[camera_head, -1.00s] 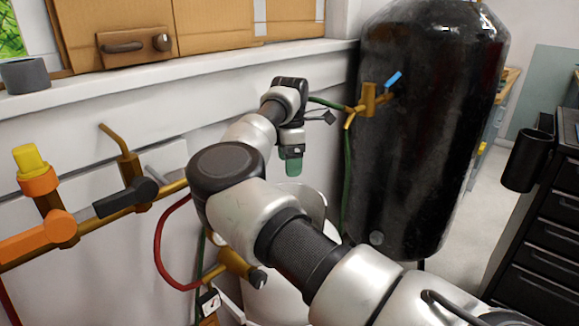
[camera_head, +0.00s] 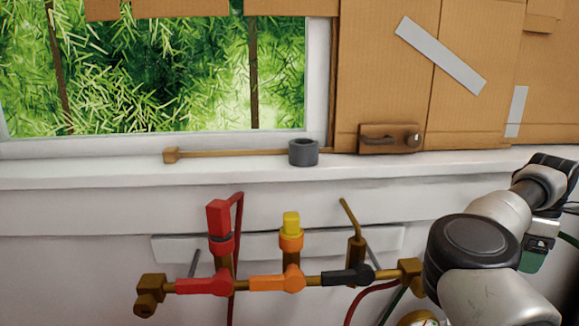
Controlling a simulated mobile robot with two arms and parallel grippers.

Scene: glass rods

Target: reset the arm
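My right arm (camera_head: 495,250) comes in from the lower right, grey with black joint caps. Its wrist bends down at the right edge, in front of the white wall. The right gripper (camera_head: 541,245) is only partly seen there, dark with a green part below, and is cut off by the frame edge. Its fingertips do not show clearly, and I see nothing held in it. My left arm and gripper are not in view.
A brass pipe (camera_head: 322,279) with a red valve handle (camera_head: 205,284), an orange one (camera_head: 275,283) and a black one (camera_head: 346,276) runs left of my arm. A grey cup (camera_head: 303,152) stands on the white sill (camera_head: 240,171) beneath the window and cardboard panels.

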